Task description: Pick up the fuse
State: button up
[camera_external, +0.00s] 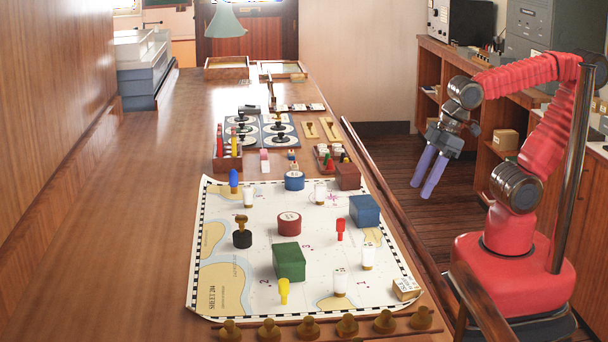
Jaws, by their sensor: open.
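My gripper (421,188) has two blue-purple fingers, apart and empty, pointing down. It hangs over the floor gap to the right of the table, clear of the chart. Several small white cylinders with brownish bases stand upright on the chart; they may be fuses, but no label is readable. One white cylinder (249,197) is at the upper left, and another white cylinder (320,192) is near the blue round tin. A third white cylinder (368,257) is at the right, and one more white cylinder (340,283) is near the front. I cannot tell which is the fuse.
The chart (222,291) also holds a green box (289,261), red tin (289,223), blue tin (294,181), blue box (364,210), black-based stamp (242,236), and blue, red and yellow pegs. Brass knobs line the front edge. A wooden rail (378,190) runs along the table's right side.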

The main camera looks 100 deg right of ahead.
jog(key=w+a+n+g, duration=0.1)
jog(key=w+a+n, duration=0.1)
jog(key=w+a, duration=0.25)
notch_tip(320, 180, up, 3)
jog(key=n+g, duration=0.3)
jog(key=n, duration=1.7)
send_over(368, 245)
jog(key=shift+s+d, duration=0.3)
jog(key=shift+w+a+r+n+g, duration=0.1)
jog(key=shift+r+n, duration=0.55)
jog(key=shift+n, duration=1.25)
jog(key=shift+w+a+r+n+g, duration=0.1)
jog(key=shift+r+n, duration=0.55)
jog(key=shift+n, duration=1.25)
jog(key=shift+w+a+r+n+g, duration=0.1)
jog(key=shift+r+n, duration=0.55)
jog(key=shift+n, duration=1.25)
jog(key=shift+f, duration=4.3)
